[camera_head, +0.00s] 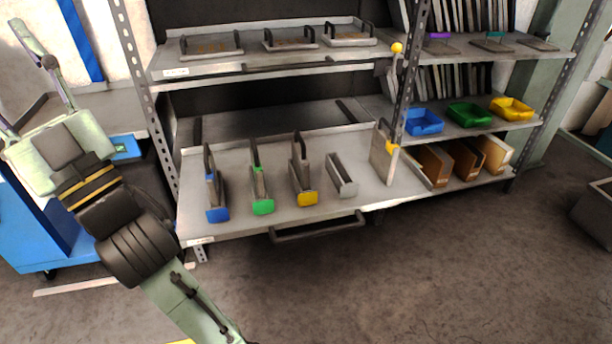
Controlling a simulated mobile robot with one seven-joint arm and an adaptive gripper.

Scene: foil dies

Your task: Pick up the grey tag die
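My gripper (16,80) is at the far left, well apart from the dies. Its fingers are spread and empty, and one is partly out of frame.
An upright grey plate (381,160) with a yellow tag stands right of the grey die. A metal post and a yellow-knobbed lever (396,48) rise nearby. Trays sit on the shelf above. A blue cart (35,225) is at left. The floor (400,270) in front is clear.

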